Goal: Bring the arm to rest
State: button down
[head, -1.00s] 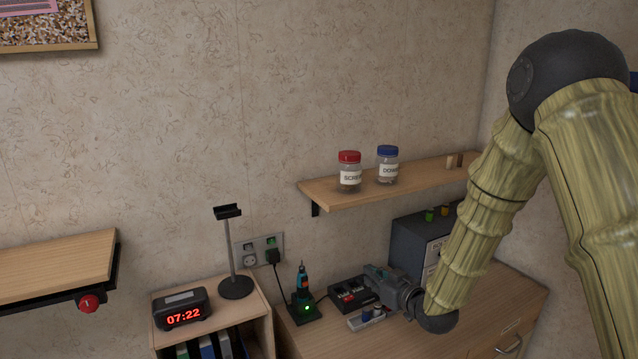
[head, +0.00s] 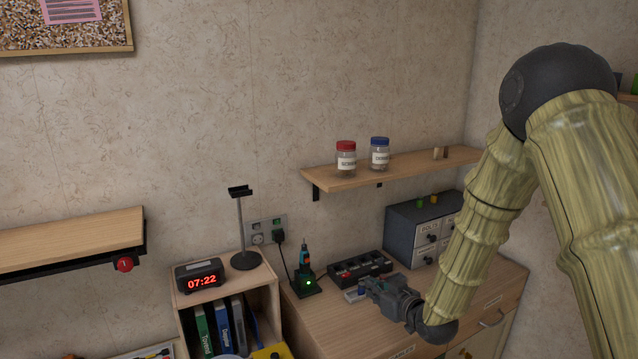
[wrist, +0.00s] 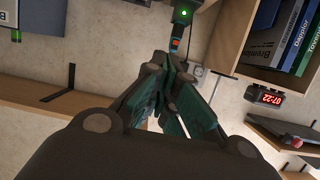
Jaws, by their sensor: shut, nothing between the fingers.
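My gripper (head: 368,286) is low over the wooden bench top in the head view, at the end of my bamboo-patterned arm. Its fingers are together with nothing between them. In the wrist view my gripper (wrist: 172,88) fills the middle, its dark green fingers closed.
A screwdriver in a charging stand (head: 306,281) with a green light is left of my gripper. A grey drawer cabinet (head: 412,236) stands behind it. A shelf (head: 400,171) with two jars is above. A clock (head: 200,276) sits on the left cabinet.

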jog(key=s+d+f+m+g+h+b, duration=0.1)
jog(key=s+f+g+b, duration=0.1)
jog(key=s+f, duration=0.65)
jog(key=s+d+f+m+g+h+b, duration=0.15)
jog(key=s+f, duration=0.35)
jog(key=f, duration=0.6)
jog(key=s+d+f+m+g+h+b, duration=0.1)
jog(key=s+d+f+g+h, duration=0.1)
jog(key=s+f, duration=0.65)
jog(key=s+d+f+g+b, duration=0.1)
jog(key=s+f+g, duration=0.1)
jog(key=s+f, duration=0.3)
jog(key=s+d+f+m+g+h+b, duration=0.1)
jog(key=s+f, duration=0.5)
jog(key=s, duration=0.7)
jog(key=s+d+f+m+g+h+b, duration=0.1)
jog(key=s+f+g+b, duration=0.2)
jog(key=s, duration=0.7)
notch_tip(320, 180, down, 2)
jog(key=shift+d+f+g, duration=0.2)
jog(key=shift+d+g, duration=0.15)
jog(key=shift+g, duration=0.4)
jog(key=shift+s, duration=0.1)
